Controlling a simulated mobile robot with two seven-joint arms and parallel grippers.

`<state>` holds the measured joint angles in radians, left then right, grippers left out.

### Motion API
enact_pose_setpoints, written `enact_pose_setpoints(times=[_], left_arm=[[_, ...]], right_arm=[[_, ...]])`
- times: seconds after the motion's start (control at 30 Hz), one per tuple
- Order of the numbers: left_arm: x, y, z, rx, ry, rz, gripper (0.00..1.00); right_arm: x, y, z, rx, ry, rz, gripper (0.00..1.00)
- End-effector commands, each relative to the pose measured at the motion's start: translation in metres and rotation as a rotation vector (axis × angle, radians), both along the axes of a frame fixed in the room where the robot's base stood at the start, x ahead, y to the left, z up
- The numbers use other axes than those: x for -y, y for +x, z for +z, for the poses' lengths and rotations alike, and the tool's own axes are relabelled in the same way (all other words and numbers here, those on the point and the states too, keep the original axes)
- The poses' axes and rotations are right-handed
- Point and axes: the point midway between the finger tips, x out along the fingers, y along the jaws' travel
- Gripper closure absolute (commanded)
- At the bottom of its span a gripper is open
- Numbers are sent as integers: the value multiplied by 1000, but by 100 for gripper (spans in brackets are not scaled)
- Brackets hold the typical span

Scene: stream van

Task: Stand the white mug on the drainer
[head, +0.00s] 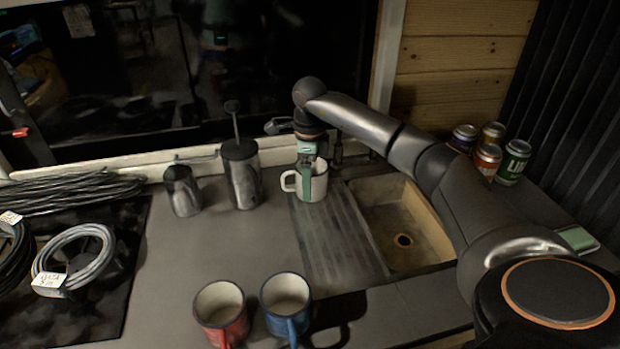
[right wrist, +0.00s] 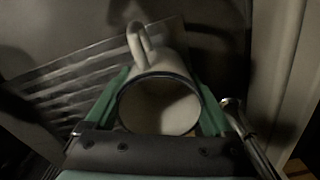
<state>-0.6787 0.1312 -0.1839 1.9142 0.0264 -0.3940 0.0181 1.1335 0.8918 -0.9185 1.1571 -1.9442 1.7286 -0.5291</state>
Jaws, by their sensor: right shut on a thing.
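The white mug (head: 320,186) is upright over the far end of the ridged drainer (head: 342,245), with its handle to the left. My right gripper (head: 308,185) comes down from above and is shut on the mug. In the right wrist view the mug (right wrist: 160,105) sits between the two green fingers, its open mouth facing the camera. The drainer ridges (right wrist: 75,80) show behind it. I cannot tell whether the mug's base touches the drainer. My left gripper is not in view.
The sink basin (head: 405,225) is right of the drainer. A red mug (head: 222,312) and a blue mug (head: 286,302) stand at the front. A French press (head: 241,175) and a dark pot (head: 183,190) stand left of the drainer. Several cans (head: 487,160) are at the right.

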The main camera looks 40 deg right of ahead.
Motion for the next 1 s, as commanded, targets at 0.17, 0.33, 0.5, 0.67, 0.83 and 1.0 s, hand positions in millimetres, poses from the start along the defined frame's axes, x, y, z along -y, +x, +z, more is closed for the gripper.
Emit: enact_pose_setpoints(times=[0.17, 0.33, 0.5, 0.67, 0.83, 1.0], left_arm=[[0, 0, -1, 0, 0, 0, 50], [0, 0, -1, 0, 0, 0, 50], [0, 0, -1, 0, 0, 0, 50], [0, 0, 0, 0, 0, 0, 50], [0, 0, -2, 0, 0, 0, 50], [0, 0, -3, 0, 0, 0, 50]], right_arm=[[0, 0, -2, 0, 0, 0, 77], [0, 0, -3, -1, 1, 0, 0], [0, 0, -3, -1, 1, 0, 0], [0, 0, 4, 1, 1, 0, 0], [0, 1, 31, 4, 1, 0, 0], [0, 1, 69, 4, 0, 0, 0]])
